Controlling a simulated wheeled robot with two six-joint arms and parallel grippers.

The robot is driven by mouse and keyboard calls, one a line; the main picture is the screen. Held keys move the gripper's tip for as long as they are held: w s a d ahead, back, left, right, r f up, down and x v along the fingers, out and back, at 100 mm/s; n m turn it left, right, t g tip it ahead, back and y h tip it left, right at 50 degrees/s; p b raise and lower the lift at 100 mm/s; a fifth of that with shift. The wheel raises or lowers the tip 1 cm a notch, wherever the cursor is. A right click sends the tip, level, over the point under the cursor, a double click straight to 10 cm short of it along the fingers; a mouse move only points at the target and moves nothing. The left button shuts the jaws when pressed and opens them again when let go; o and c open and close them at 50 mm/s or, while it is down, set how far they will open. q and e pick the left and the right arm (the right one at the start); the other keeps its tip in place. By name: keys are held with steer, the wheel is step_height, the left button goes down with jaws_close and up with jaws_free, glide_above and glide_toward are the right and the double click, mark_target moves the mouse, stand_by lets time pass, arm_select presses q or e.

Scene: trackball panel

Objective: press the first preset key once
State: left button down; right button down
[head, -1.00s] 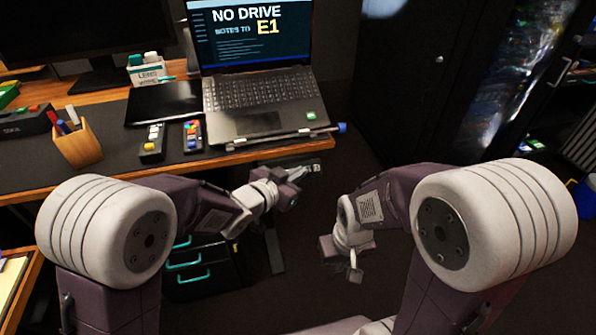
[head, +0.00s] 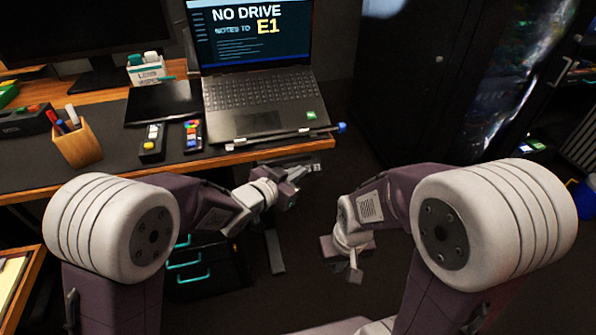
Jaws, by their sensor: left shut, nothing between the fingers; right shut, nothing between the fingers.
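The left keypad (head: 152,142) has a few white and yellow keys, and the right keypad (head: 192,136) has several red, blue and pale keys. I cannot tell which key is the first preset key, and no trackball is clear. My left gripper (head: 290,190) is shut and empty, below and in front of the desk's front edge, to the right of both keypads. My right gripper (head: 354,274) is shut and empty, lower and farther right, over the floor. Neither touches a keypad.
A laptop (head: 258,92) stands behind the desk edge (head: 240,158), with a black pad (head: 165,102) to its left. A wooden pen cup (head: 78,146) and a dark box (head: 24,122) are at the left. Drawers with teal handles (head: 188,264) stand below.

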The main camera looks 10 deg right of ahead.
arm_select(q)
steer(key=shift+w+f, duration=0.3)
stand_by(0.7)
steer(key=shift+s+r, duration=0.1)
steer(key=shift+r, duration=0.05)
steer(key=shift+s+r, duration=0.45)
steer(key=shift+s, duration=0.1)
steer(key=s+r, duration=0.1)
steer(key=s, duration=0.1)
steer(key=s+r+p, duration=0.1)
steer(key=r, duration=0.1)
steer(key=shift+s+d+r+p, duration=0.1)
steer(key=shift+s+p, duration=0.2)
steer(key=shift+s, duration=0.1)
